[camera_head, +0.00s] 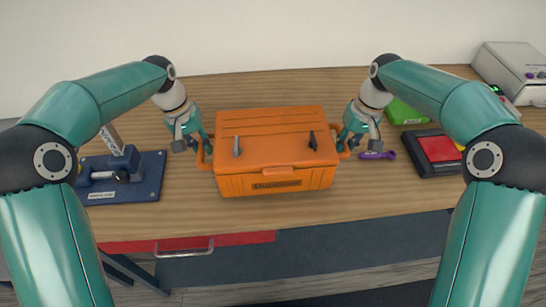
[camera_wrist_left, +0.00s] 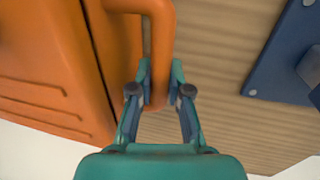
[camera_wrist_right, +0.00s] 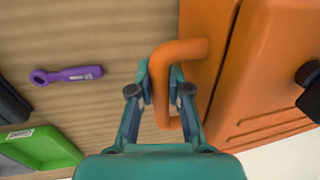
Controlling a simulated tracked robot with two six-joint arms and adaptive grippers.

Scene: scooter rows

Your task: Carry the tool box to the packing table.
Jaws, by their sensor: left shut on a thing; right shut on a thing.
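The orange tool box (camera_head: 276,150) sits on a wooden table, upright with its lid shut and dark latches on top. My left gripper (camera_head: 205,146) is shut on the box's left side handle; the left wrist view shows the handle (camera_wrist_left: 160,50) between the fingers (camera_wrist_left: 160,90). My right gripper (camera_head: 345,142) is shut on the right side handle, and the right wrist view shows that handle (camera_wrist_right: 162,80) between the fingers (camera_wrist_right: 160,92). I cannot tell for sure whether the box bottom touches the table. I cannot tell whether this is the packing table.
The wooden table (camera_head: 400,195) holds a blue clamp device (camera_head: 125,175) at left. At right are a purple wrench (camera_head: 378,155), a green tray (camera_head: 405,112), a dark case with a red panel (camera_head: 438,150) and a grey machine (camera_head: 512,65). A red drawer (camera_head: 235,239) is under the front edge.

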